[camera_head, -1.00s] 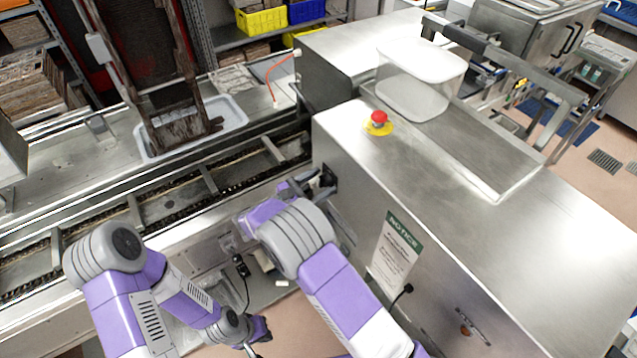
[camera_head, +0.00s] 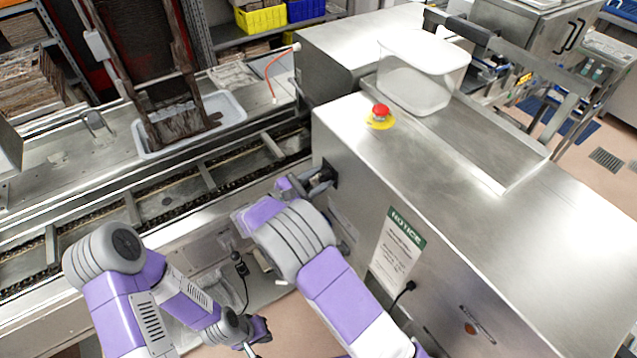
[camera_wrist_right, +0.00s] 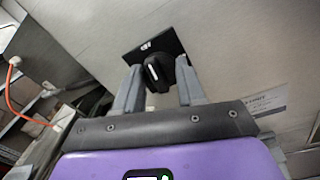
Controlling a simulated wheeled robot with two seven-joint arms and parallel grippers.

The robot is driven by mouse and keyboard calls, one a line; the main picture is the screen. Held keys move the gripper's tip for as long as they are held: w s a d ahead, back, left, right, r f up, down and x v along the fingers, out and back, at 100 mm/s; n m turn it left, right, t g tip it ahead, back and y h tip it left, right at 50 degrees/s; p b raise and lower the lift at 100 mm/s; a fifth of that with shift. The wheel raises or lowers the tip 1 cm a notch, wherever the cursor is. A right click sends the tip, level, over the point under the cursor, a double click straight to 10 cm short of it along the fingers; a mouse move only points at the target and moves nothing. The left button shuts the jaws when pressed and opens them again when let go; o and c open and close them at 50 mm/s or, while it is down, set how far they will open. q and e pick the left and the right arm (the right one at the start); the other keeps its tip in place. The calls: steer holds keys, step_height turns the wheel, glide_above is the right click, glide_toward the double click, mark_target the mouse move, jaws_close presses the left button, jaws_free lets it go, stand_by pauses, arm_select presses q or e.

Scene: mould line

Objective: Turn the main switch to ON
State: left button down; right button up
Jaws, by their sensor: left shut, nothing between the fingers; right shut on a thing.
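The main switch is a black rotary knob (camera_wrist_right: 154,74) with a white mark, on a black square plate (camera_wrist_right: 173,43) on the grey side wall of the steel machine. The plate's lettering is too small to read. My right gripper (camera_wrist_right: 158,78) has a finger on each side of the knob and is shut on it. In the head view the right gripper (camera_head: 312,184) reaches the machine's side, and its arm partly hides the switch (camera_head: 328,174). My left gripper (camera_head: 258,342) is low in the head view, away from the switch, shut and empty.
A red emergency button (camera_head: 380,111) on a yellow base and a clear plastic tub (camera_head: 420,75) stand on the machine top. A notice sheet (camera_head: 396,250) is on its side. A conveyor (camera_head: 170,200) runs at the left. An orange cable (camera_head: 275,72) rises behind.

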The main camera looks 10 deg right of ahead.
steer(key=m+b, duration=0.4)
steer(key=b, duration=0.1)
steer(key=m+b, duration=1)
steer(key=shift+f+g+h, duration=0.35)
steer(key=shift+g+h, duration=0.05)
steer(key=shift+r+m+b, duration=0.15)
steer(key=shift+m+b, duration=1.25)
steer(key=shift+b, duration=0.3)
steer(key=o, duration=1)
steer(key=shift+o, duration=0.2)
steer(key=shift+a, duration=0.1)
steer(key=v, duration=0.7)
steer(key=shift+a+p, duration=0.25)
steer(key=shift+p, duration=0.15)
